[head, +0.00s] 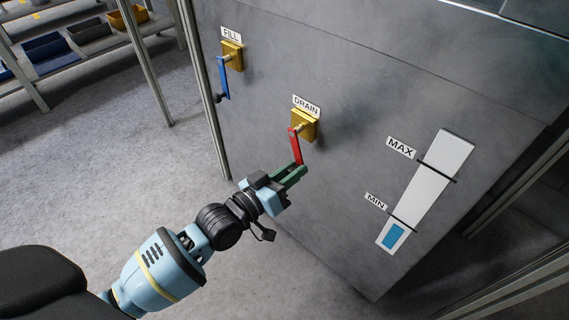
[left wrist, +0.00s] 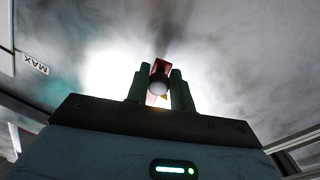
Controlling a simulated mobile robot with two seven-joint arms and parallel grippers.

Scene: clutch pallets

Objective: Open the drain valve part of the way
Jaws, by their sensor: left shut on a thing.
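The drain valve is a brass body (head: 303,124) on the grey panel under a DRAIN label (head: 306,105). Its red lever (head: 295,146) hangs down from it. My left gripper (head: 301,169) is at the lever's lower end, with its green fingers shut on it. In the left wrist view the fingers (left wrist: 159,90) close on either side of a round knob, with the red lever (left wrist: 160,66) behind it. My right gripper is not in view.
To the upper left is the fill valve (head: 232,55) with a blue lever (head: 223,78) hanging down. At the right a level gauge (head: 430,185) marked MAX and MIN shows blue only near the bottom. Shelves with bins (head: 88,29) stand at the far left. The floor between is clear.

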